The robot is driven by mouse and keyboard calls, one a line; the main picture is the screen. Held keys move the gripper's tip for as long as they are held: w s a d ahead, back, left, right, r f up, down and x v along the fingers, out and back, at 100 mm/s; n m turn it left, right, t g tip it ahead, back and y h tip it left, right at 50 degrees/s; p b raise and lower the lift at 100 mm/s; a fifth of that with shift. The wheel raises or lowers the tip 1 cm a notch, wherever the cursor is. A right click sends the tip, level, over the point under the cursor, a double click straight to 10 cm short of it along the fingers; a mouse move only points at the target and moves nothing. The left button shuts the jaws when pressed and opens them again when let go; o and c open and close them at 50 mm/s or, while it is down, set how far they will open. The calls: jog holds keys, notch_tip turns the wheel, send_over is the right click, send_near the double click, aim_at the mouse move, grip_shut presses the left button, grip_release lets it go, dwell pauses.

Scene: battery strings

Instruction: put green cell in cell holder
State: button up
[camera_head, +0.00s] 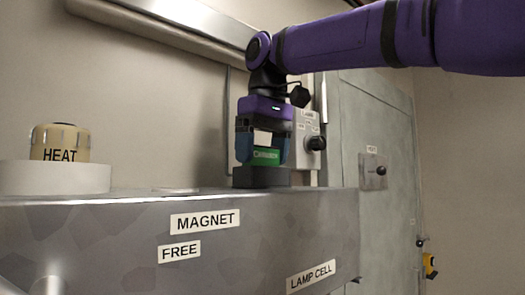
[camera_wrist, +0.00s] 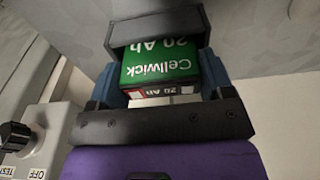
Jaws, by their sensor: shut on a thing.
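The green cell (camera_head: 266,156), lettered "Cellwick 20 Ah", stands between the blue fingers of my gripper (camera_head: 262,150), which is shut on it. The dark grey cell holder (camera_head: 262,178) sits on the metal bench top directly under the cell. In the wrist view the holder's wall (camera_wrist: 155,27) surrounds the cell's far end, which appears to be inside it. How deep the cell sits is hidden.
A yellow "HEAT" piece (camera_head: 60,143) stands in a white round base (camera_head: 55,177) at the left. A switch box with a black knob (camera_head: 315,143) is close behind my gripper on the right. The bench top between is mostly clear.

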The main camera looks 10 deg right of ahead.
jog(key=o, duration=1.2)
jog(key=shift+c, duration=0.2)
jog(key=shift+s+d+r, duration=0.15)
jog(key=shift+s+r, duration=0.05)
jog(key=shift+r, duration=1.75)
jog(key=shift+s+d+r, duration=0.1)
jog(key=shift+s+r, duration=0.05)
jog(key=shift+r, duration=1.75)
